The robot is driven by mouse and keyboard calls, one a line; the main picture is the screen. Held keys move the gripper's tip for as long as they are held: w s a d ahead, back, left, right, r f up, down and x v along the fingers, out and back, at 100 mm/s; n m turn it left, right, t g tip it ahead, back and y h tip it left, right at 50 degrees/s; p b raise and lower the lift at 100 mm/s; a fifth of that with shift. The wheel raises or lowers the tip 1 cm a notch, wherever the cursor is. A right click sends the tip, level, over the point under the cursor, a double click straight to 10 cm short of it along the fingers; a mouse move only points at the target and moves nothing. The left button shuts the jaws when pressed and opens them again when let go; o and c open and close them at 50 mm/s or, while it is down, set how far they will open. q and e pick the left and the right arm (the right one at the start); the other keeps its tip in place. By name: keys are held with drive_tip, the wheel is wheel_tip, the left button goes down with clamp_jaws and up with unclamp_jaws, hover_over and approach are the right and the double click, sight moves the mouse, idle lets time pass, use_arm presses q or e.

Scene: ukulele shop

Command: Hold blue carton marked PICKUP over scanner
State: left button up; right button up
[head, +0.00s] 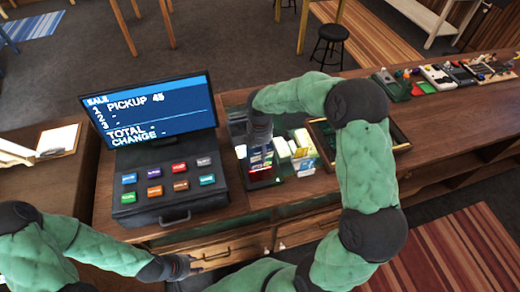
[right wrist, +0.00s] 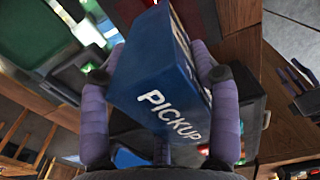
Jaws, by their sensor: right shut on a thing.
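The blue carton marked PICKUP (right wrist: 150,92) fills the middle of the right wrist view, its white lettering facing the camera. My right gripper (right wrist: 158,62) is shut on it, with one padded finger on each side. In the head view my right gripper (head: 259,138) points down over the counter just right of the register, and mostly hides what it holds. The register screen (head: 150,112) reads SALE, with PICKUP 45 on line 1. I cannot make out the scanner clearly. My left gripper (head: 188,265) is low in front of the counter by a drawer handle; its jaws are too small to read.
The black register (head: 170,212) with coloured keys stands left of my right gripper. Small yellow and white boxes (head: 293,146) sit close to its right, beside a dark-framed tray (head: 398,140). Several small items line the counter's far right. Bare wooden counter (head: 450,120) lies between.

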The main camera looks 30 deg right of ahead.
wheel_tip(320, 180, up, 8)
drive_tip(key=p, duration=0.5)
drive_tip(key=shift+f, duration=0.25)
drive_tip(key=shift+f, duration=0.15)
